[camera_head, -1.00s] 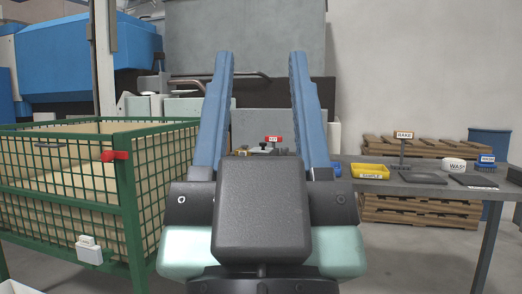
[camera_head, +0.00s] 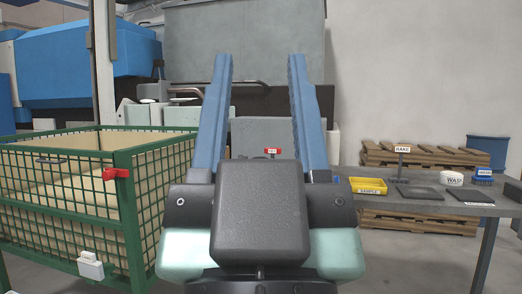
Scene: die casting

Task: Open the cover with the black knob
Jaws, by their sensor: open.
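My gripper (camera_head: 260,58) is open in the middle of the head view. Its two long blue fingers point away from me, with nothing between their tips. I cannot make out a cover with a black knob; the dark body of my gripper blocks the area below and behind the fingers. A small red and white label (camera_head: 272,151) shows just above that body, between the fingers, in front of a grey panel. What stands under the label is hidden.
A green wire cage (camera_head: 128,205) with a red latch (camera_head: 116,174) stands close on the left. A grey table (camera_head: 352,208) on the right holds a yellow sample tray (camera_head: 368,191), a rake sign (camera_head: 403,149) and dark pads. Pallets (camera_head: 425,157) lie behind it.

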